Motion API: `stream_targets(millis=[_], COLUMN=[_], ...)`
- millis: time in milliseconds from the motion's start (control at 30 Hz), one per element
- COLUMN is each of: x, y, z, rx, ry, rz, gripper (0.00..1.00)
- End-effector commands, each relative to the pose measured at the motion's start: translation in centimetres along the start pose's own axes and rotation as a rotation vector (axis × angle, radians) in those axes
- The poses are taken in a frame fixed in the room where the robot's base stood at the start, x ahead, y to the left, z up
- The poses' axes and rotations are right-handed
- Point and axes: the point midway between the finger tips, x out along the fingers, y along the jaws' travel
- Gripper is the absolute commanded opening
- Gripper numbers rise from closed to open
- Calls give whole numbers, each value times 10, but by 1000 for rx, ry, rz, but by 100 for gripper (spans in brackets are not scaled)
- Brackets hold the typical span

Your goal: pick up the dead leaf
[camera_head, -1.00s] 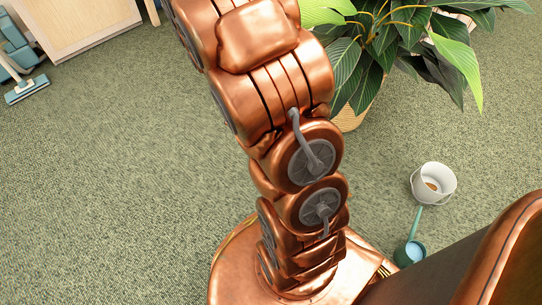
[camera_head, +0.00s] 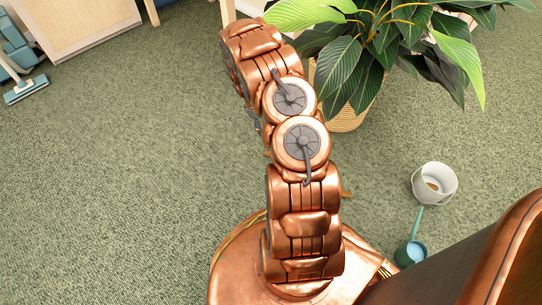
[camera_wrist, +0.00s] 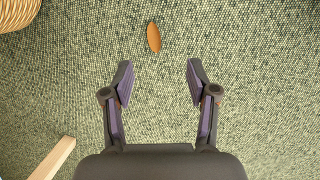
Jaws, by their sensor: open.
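The dead leaf (camera_wrist: 154,37) is a small orange-brown oval lying flat on the green carpet in the wrist view. It lies beyond my fingertips, near the top middle of that view and a little left of the gap's centre line. My gripper (camera_wrist: 159,82) is open and empty, its two dark fingers with purple pads spread apart above the carpet.
A potted plant (camera_head: 370,75) with broad green leaves stands in a woven basket (camera_head: 347,118), whose edge also shows in the wrist view (camera_wrist: 15,12). A wooden leg (camera_wrist: 52,160) is at lower left there. A white bucket (camera_head: 434,184) and green watering can (camera_head: 410,252) stand right.

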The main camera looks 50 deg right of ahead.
Motion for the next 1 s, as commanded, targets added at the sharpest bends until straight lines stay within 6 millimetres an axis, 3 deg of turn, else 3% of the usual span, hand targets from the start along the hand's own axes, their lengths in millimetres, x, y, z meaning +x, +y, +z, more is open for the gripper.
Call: stream_targets(millis=[33, 200, 400, 1000], x=[19, 71, 117, 167], y=[4, 11, 12, 13], z=[-4, -17, -30, -41], rx=[-13, -66, -114, -134], ry=[9, 45, 90, 116], rz=[-7, -23, -34, -37], gripper=[58, 58, 58, 58])
